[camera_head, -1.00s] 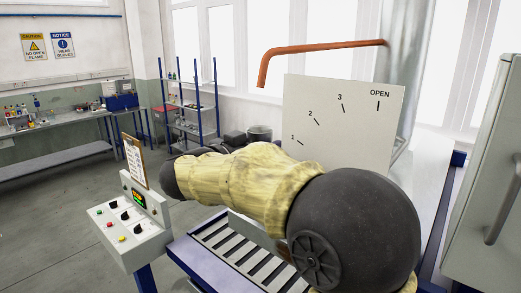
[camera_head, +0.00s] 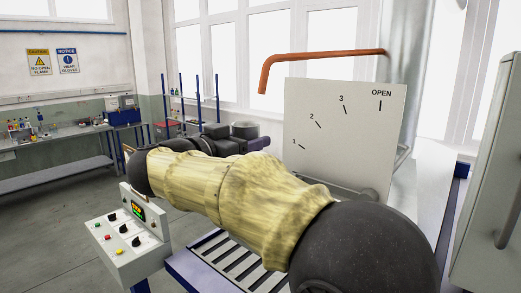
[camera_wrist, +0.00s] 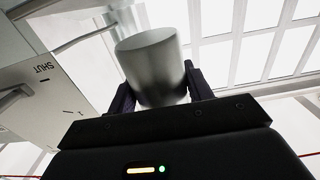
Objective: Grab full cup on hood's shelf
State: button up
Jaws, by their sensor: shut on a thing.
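A grey metal cup (camera_wrist: 150,62) stands between the two dark fingers of my gripper (camera_wrist: 158,88) in the wrist view, with a finger on each side of it. The gripper is shut on the cup. In the head view the cup (camera_head: 244,130) shows small beyond my bent arm, at my gripper (camera_head: 258,143), left of the white dial plate. Its contents cannot be seen from either view. The hood's shelf cannot be made out clearly.
The white dial plate (camera_head: 340,135), marked 1, 2, 3 and OPEN, stands right of the gripper, under an orange pipe (camera_head: 320,57). A control box (camera_head: 125,235) and a slatted surface (camera_head: 235,262) lie below my arm. A grey cabinet (camera_head: 490,190) is at far right.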

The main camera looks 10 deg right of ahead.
jog(key=b+v, duration=0.3)
jog(key=v, duration=1)
jog(key=shift+s+a, duration=0.25)
jog(key=shift+a, duration=0.05)
